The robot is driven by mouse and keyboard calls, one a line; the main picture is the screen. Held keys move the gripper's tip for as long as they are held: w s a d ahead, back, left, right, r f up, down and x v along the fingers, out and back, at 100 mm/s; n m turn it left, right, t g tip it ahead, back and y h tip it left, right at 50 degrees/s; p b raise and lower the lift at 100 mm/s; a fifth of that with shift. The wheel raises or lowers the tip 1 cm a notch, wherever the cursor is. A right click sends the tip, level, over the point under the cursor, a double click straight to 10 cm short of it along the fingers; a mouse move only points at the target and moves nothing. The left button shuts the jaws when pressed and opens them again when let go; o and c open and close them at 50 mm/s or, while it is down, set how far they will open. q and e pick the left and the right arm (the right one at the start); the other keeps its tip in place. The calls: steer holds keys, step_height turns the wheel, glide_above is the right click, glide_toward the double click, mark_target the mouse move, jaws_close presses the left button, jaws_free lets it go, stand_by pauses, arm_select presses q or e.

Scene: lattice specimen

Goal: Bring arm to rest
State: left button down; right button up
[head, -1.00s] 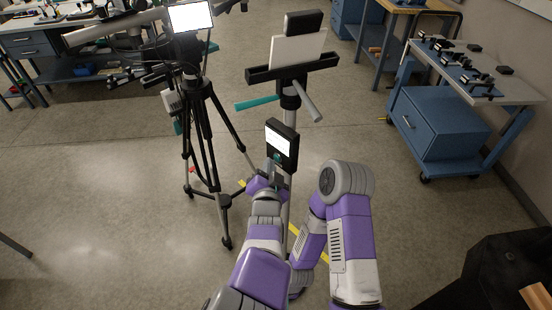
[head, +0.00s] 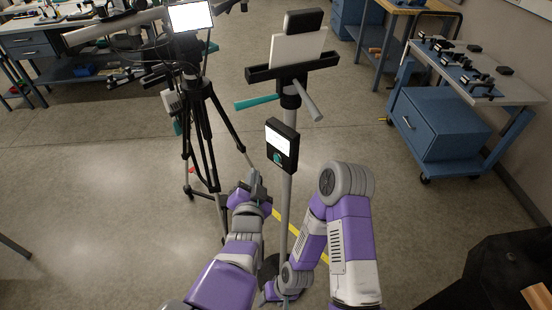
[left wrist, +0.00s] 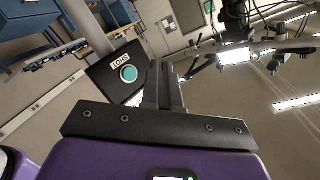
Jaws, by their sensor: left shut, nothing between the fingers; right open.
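My left gripper (head: 257,180) is shut and empty, left of and below a black control box on a pole, apart from it in the head view. Its closed fingers (left wrist: 163,85) show in the left wrist view.
The pole (head: 286,205) stands between my arms' far ends, with a crossbar (head: 264,74) and two handles on top. A camera tripod (head: 203,130) stands close on the left. A blue cart (head: 440,120) is far right. Open floor lies at left.

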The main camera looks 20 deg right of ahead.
arm_select(q)
steer(key=shift+s+a, duration=0.1)
steer(key=shift+a, duration=0.1)
stand_by(0.3)
steer(key=a+f+n+g+y, duration=0.2)
steer(key=a+f, duration=0.3)
steer(key=f, duration=0.3)
steer(key=s+a+f+n+g+y, duration=0.1)
steer(key=a+f+n+g, duration=0.15)
steer(key=a+f, duration=0.45)
steer(key=a+f+n+g+y, duration=0.2)
steer(key=a+f+g, duration=0.15)
steer(key=f, duration=0.65)
steer(key=s+a+f+n+g+h, duration=0.1)
steer(key=s+a+f+n+g, duration=0.2)
steer(key=s+f, duration=0.3)
steer(key=s+a+f+n+g+h, duration=0.2)
steer(key=s+f+n, duration=0.3)
steer(key=s, duration=0.7)
step_height(320, 180, down, 2)
steer(key=shift+s+a+f+g, duration=0.1)
steer(key=shift+s+a+g, duration=0.05)
steer(key=shift+a+g, duration=0.55)
steer(key=shift+d, duration=0.1)
